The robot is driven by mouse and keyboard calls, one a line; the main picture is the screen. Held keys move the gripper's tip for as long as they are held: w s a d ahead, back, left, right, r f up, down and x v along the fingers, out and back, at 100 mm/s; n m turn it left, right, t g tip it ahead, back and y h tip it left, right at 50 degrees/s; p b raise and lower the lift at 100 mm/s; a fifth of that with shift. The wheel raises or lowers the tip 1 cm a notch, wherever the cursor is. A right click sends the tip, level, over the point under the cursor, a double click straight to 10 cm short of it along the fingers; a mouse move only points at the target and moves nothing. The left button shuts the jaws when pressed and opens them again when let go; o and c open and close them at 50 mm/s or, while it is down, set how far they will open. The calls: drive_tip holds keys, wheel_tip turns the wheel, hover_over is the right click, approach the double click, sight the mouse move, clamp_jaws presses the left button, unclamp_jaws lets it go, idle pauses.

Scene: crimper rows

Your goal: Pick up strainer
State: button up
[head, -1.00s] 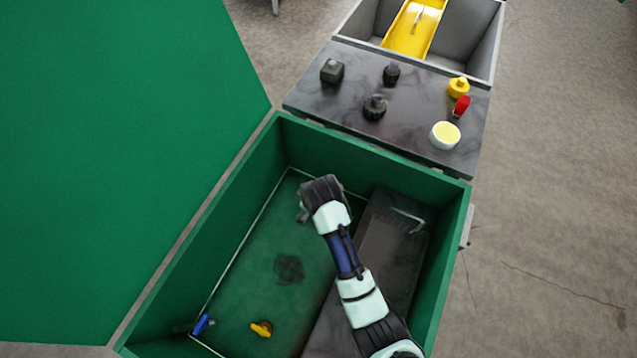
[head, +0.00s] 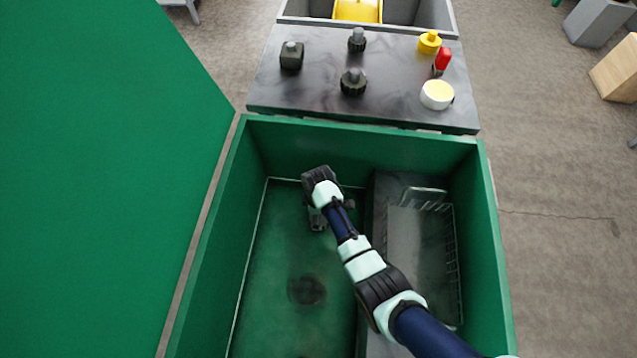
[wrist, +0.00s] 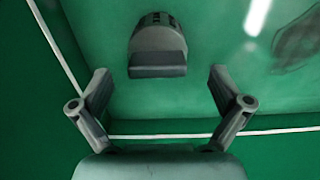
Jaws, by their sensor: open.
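In the wrist view, a grey, round, slotted piece with a flat block-like front, which looks like the strainer (wrist: 158,45), lies on the green basin floor. It sits just ahead of my gripper (wrist: 160,76), roughly centred between the two spread fingers. The fingers are open and I see no contact with it. In the head view my gripper (head: 332,213) is low inside the green basin, near its far wall. There my arm hides most of the spot below, so I cannot make out the strainer clearly.
The green basin (head: 486,215) has high walls around my arm. A dark drain (head: 306,291) marks its floor. A wire rack (head: 455,250) stands on the right side. Knobs and a white round button (head: 437,95) sit on the dark panel (head: 300,85) behind.

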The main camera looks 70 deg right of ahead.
wheel_tip(320, 180, down, 5)
drive_tip(key=b, duration=0.3)
drive_tip(key=shift+s+d+b, duration=0.1)
drive_tip(key=shift+d+b, duration=0.05)
drive_tip(key=shift+b, duration=0.15)
drive_tip(key=shift+r, duration=0.1)
drive_tip(key=shift+c, duration=0.2)
drive_tip(key=c, duration=1.4)
wheel_tip(320, 180, up, 20)
drive_tip(key=p, duration=1.1)
drive_tip(key=shift+r, duration=0.15)
